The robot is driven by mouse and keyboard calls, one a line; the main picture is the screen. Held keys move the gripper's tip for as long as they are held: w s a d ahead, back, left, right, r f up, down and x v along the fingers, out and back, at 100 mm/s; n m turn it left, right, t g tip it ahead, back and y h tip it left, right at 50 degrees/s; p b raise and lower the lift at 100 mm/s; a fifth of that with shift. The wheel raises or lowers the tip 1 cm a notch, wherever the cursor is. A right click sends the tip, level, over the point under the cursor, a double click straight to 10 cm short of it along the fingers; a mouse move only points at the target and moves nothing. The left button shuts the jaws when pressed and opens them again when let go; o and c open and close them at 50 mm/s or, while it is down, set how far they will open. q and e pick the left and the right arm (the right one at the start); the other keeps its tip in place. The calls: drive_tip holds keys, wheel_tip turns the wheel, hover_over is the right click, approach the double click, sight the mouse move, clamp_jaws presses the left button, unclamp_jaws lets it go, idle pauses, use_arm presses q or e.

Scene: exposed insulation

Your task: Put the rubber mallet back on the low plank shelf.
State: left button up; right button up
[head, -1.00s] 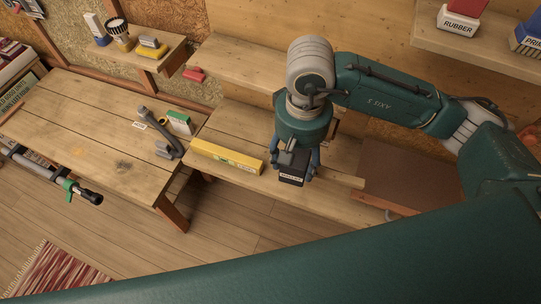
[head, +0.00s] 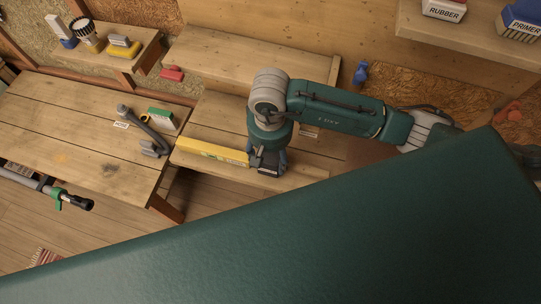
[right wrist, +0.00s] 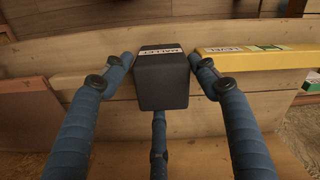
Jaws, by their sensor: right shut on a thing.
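The rubber mallet (head: 268,171) shows as a dark block with a white MALLET label. In the right wrist view, the mallet's black head (right wrist: 162,82) sits between the blue fingers. My right gripper (head: 267,158) points down and is shut on it. They are over the low plank shelf (head: 222,114), just right of a yellow level. I cannot tell whether the mallet touches the planks. The mallet's handle is hidden. My left gripper is not in view.
The yellow level (head: 212,150) lies along the shelf's front edge; its end is close to the mallet. A bare upper shelf (head: 250,59) is behind. A workbench (head: 85,125) at left holds a grey hose-like tool (head: 152,135). Planks right of my gripper look clear.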

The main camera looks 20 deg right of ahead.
drive_tip(key=shift+f, duration=0.85)
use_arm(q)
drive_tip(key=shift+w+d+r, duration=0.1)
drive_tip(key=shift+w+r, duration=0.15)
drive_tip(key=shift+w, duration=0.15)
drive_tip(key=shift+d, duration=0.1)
use_arm(e)
drive_tip(key=shift+f, duration=0.2)
drive_tip(key=o, duration=1.1)
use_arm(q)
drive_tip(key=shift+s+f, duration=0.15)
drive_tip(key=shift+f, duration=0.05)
